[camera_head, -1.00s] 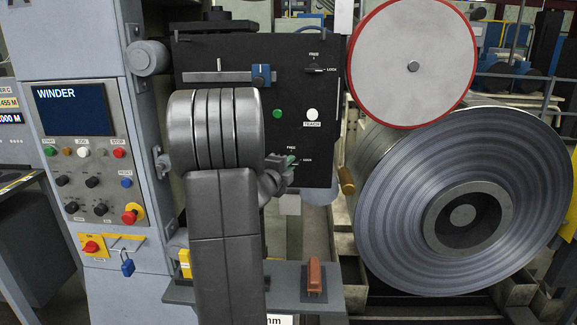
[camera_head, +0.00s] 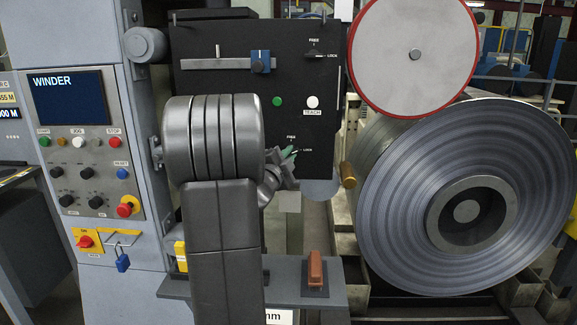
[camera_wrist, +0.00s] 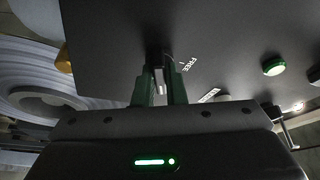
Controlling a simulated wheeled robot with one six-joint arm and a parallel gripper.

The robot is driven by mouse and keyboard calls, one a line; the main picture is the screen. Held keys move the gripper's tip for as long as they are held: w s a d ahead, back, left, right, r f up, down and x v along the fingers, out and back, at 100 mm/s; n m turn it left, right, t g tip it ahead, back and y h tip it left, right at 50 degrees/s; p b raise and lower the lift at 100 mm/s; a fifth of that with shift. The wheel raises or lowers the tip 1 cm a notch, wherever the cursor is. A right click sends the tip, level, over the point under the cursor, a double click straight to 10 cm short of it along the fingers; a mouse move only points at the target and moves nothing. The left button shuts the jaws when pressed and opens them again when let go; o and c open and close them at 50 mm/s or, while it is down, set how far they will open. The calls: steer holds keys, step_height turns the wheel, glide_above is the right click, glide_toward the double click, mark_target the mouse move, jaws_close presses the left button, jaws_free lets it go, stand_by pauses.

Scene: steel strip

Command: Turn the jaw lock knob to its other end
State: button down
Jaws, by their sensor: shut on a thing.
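The black panel (camera_head: 215,90) carries two knobs marked FREE and LOCK. The upper knob (camera_head: 314,54) is untouched. My gripper (camera_head: 288,154) is at the lower one, near the panel's lower right corner. In the wrist view my gripper's green fingers (camera_wrist: 160,86) are closed on either side of the lower knob (camera_wrist: 154,59), against the panel. A FREE label (camera_wrist: 189,64) shows beside it. The fingers hide most of this knob in the head view, so I cannot tell exactly where it points.
A green button (camera_head: 278,101) and a white TEACH button (camera_head: 313,102) sit above the gripper. A red-rimmed disc (camera_head: 412,55) and a large steel coil (camera_head: 400,215) stand to the right. A shelf (camera_head: 190,287) with a brown block (camera_head: 315,269) lies below.

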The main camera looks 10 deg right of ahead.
steer(key=n+t+y+b, duration=0.2)
steer(key=n+b, duration=0.2)
steer(key=n, duration=0.1)
steer(key=n+t+y+b, duration=0.2)
steer(key=n+b, duration=0.3)
steer(key=n, duration=0.1)
steer(key=n+t+y+b, duration=0.1)
steer(key=n+b, duration=0.4)
steer(key=n, duration=0.1)
steer(key=shift+d+f+t+y, duration=0.3)
steer(key=shift+f+t+y, duration=0.05)
steer(key=shift+t+y, duration=0.05)
steer(key=shift+n+b, duration=0.3)
steer(key=c, duration=1.5)
jaws_free()
steer(key=shift+s+r, duration=0.1)
steer(key=shift+r, duration=0.05)
steer(key=v, duration=1.3)
steer(key=shift+s+a, duration=0.1)
steer(key=shift+s, duration=0.25)
